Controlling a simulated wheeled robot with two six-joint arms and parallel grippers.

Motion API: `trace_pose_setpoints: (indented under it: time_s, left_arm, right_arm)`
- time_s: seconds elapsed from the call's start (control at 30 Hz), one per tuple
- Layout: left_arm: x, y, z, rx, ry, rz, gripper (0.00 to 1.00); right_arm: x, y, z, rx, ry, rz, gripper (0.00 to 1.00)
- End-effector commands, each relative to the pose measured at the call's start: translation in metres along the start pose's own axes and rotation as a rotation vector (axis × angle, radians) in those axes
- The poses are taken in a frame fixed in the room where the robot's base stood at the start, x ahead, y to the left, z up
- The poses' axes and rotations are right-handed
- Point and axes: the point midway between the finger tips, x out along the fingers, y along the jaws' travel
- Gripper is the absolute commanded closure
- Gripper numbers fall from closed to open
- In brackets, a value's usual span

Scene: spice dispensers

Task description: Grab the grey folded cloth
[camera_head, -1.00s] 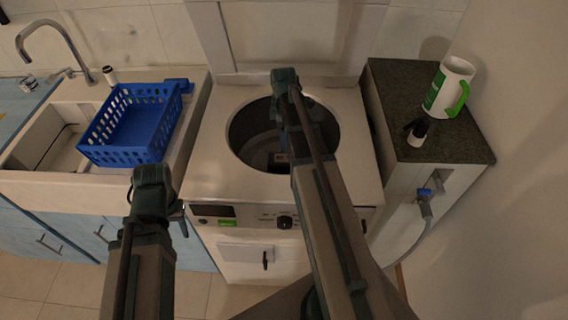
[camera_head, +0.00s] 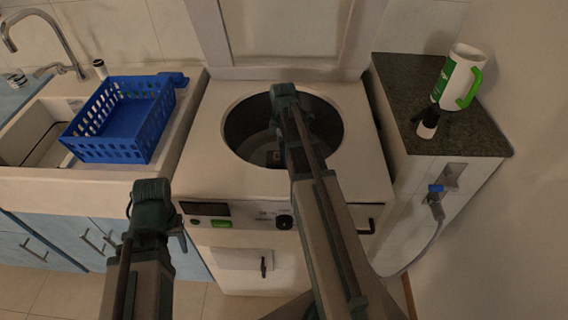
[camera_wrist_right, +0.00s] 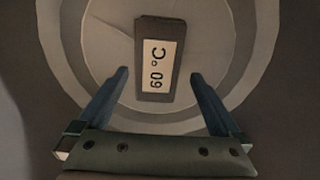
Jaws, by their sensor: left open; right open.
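The grey folded cloth (camera_wrist_right: 139,50) looks like a dark grey rectangle with a white "60 °C" label. It lies at the bottom of the round drum, and a small part with the label shows in the head view (camera_head: 275,156). My right gripper (camera_wrist_right: 159,78) is open and empty in the right wrist view, its fingers spread to either side of the cloth's lower end. I cannot tell the height between them. In the head view my right arm hides that gripper. My left gripper (camera_head: 180,229) is open, left of the washer front, mostly hidden by its own arm.
The top-loading washer (camera_head: 220,172) has a round opening whose rim surrounds my right arm. A blue basket (camera_head: 112,152) stands by the sink at left. A dark counter (camera_head: 470,140) at right holds a white-green jug (camera_head: 452,72) and a small black-white bottle (camera_head: 428,124).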

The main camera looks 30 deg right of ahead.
Motion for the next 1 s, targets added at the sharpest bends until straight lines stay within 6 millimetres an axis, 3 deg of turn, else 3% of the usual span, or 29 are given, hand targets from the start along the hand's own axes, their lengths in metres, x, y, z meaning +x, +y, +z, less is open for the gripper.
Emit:
trace_pose_setpoints:
  time_s: [0.3,0.63,1.0]
  left_arm:
    - [0.043,0.004,-0.003,0.000,0.000,0.000,0.53]
    - [0.045,0.004,-0.003,0.000,0.000,0.000,0.53]
    - [0.045,0.004,-0.003,0.000,0.000,0.000,0.53]
  right_arm:
    - [0.043,0.003,0.003,0.000,0.000,0.000,0.00]
    - [0.045,0.003,0.002,0.000,0.000,0.000,0.00]
    - [0.045,0.003,0.002,0.000,0.000,0.000,0.65]
